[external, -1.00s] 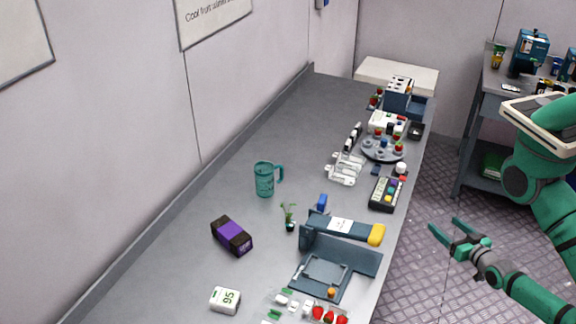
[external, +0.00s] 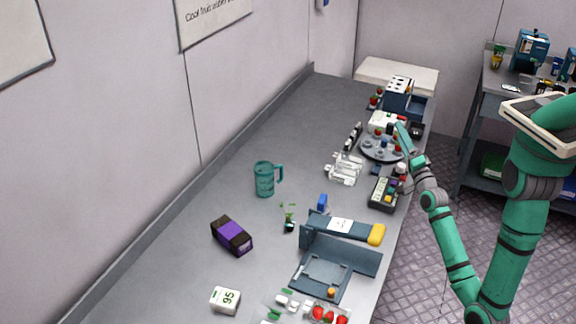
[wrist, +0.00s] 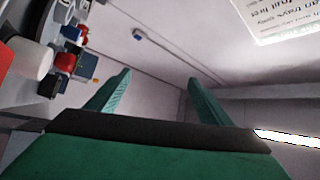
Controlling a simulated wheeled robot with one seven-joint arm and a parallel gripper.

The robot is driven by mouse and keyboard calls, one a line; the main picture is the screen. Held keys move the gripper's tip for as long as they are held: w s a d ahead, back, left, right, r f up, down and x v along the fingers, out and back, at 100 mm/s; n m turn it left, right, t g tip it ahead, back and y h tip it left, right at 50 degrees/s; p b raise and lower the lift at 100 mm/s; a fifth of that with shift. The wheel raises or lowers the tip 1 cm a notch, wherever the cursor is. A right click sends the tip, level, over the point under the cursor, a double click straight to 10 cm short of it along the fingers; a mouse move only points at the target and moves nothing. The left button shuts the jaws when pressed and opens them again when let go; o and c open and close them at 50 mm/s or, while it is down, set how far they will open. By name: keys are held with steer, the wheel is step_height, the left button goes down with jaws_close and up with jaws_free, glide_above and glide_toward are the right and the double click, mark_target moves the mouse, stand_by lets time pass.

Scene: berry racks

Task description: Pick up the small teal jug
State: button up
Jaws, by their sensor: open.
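The small teal jug (external: 264,180) stands upright on the grey bench, left of the middle, with its handle to the right. It is not in the wrist view. My gripper (external: 401,128) is above the right edge of the bench by the round tray, well to the right of and beyond the jug. In the wrist view my gripper (wrist: 158,92) shows two teal fingers spread apart with nothing between them.
A purple and black box (external: 232,236) and a green plant sprig (external: 289,218) are near the jug. A blue-grey stand (external: 341,254), a keypad device (external: 383,193) and a round tray (external: 372,154) line the right side. The bench left of and beyond the jug is clear.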

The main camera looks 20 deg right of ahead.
steer(key=w+a+r+n+y, duration=0.4)
steer(key=a+y, duration=0.1)
steer(key=a, duration=0.2)
steer(key=w+a+r+n+y, duration=0.3)
steer(key=w+a+r+y, duration=0.15)
steer(key=a, duration=0.35)
steer(key=n+g+y, duration=0.7)
steer(key=n+g, duration=0.9)
steer(key=n, duration=0.2)
glide_above(269, 166)
steer(key=s+d, duration=0.4)
step_height(269, 166, down, 6)
steer(key=a+f+n+h, duration=0.1)
steer(key=f, duration=0.2)
steer(key=w+a+f+g, duration=0.1)
steer(key=a+f, duration=0.1)
steer(key=f, duration=0.1)
steer(key=a+f+n+h, duration=0.1)
steer(key=f, duration=0.1)
steer(key=shift+w+a+f+n+g+h, duration=0.3)
steer(key=shift+w+a+f+g+h, duration=0.05)
steer(key=shift+w+f+g, duration=0.05)
steer(key=shift+f+x, duration=0.2)
steer(key=shift+x, duration=2.45)
steer(key=shift+s, duration=0.15)
